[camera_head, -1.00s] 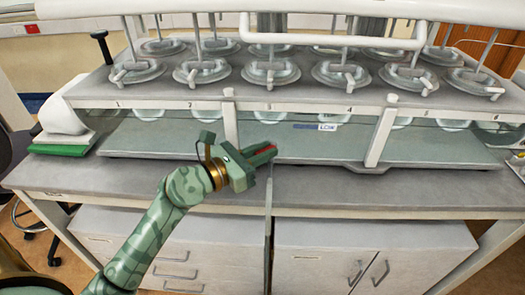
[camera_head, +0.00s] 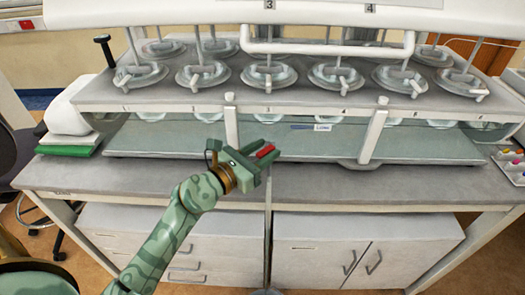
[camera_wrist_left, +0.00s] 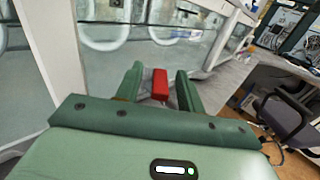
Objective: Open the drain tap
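The drain tap shows as a small red handle (camera_head: 265,150) in front of the glass bath of the tablet tester, near its lower front edge. In the left wrist view the red handle (camera_wrist_left: 160,84) stands between the two green fingers. My left gripper (camera_head: 260,156) is open around it; in the left wrist view the gripper (camera_wrist_left: 159,70) shows a narrow gap on each side of the handle. The tap's body is hidden behind the handle and gripper. My right gripper is not in view.
The tester's grey deck (camera_head: 300,98) carries several round vessel lids and shafts. A chair (camera_wrist_left: 285,115) stands right in the wrist view.

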